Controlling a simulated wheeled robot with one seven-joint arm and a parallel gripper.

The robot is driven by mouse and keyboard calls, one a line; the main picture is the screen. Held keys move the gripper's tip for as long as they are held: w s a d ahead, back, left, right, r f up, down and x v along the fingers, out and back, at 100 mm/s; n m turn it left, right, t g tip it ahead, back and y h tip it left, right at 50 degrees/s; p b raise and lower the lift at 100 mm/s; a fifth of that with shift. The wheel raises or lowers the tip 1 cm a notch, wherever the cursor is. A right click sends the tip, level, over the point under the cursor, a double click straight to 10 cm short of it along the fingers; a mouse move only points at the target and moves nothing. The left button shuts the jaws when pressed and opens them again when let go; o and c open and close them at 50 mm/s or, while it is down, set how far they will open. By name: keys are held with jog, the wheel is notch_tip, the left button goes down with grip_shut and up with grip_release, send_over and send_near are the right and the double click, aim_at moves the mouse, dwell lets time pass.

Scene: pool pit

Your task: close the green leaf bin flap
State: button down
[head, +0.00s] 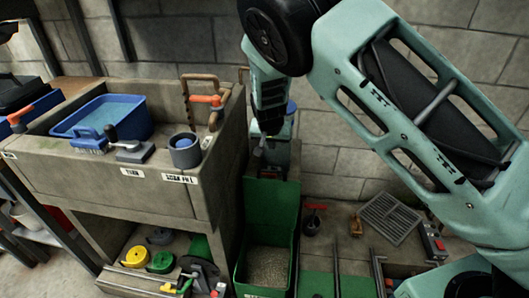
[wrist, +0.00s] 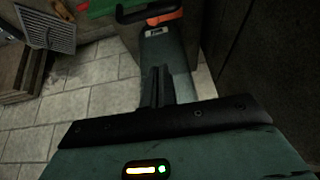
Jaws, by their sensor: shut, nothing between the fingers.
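The green leaf bin (head: 240,272) stands on the floor right of the concrete counter in the head view. Its top is open, and grainy grey-brown contents show inside. A green panel (head: 271,203) rises at its back and looks like the raised flap; its hinge cannot be made out. My gripper (head: 262,148) points down above and behind that panel, apart from it as far as I can tell. In the wrist view my gripper (wrist: 156,88) shows dark fingers together and empty. A green edge (wrist: 98,8) shows at the top there, possibly the bin.
The concrete counter (head: 110,185) on the left carries a blue tub (head: 105,118), a brush (head: 90,140) and a grey cup (head: 185,150). A grate (head: 390,218) and a red-handled valve (head: 314,220) lie right of the bin. A block wall stands behind.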

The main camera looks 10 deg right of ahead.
aim_at(273, 155)
jog(key=b+x, duration=0.1)
jog(key=x, duration=0.7)
jog(key=shift+d+f, duration=0.15)
jog(key=shift+f, duration=0.25)
jog(key=shift+s+a+f, duration=0.1)
jog(key=shift+s+a, duration=0.15)
jog(key=shift+s, duration=0.35)
jog(key=shift+s+a+f, duration=0.1)
jog(key=shift+s+a, duration=0.15)
jog(key=shift+s, duration=0.35)
jog(key=shift+s+a+f, duration=0.1)
jog(key=shift+s+a, duration=0.15)
jog(key=shift+s, duration=0.4)
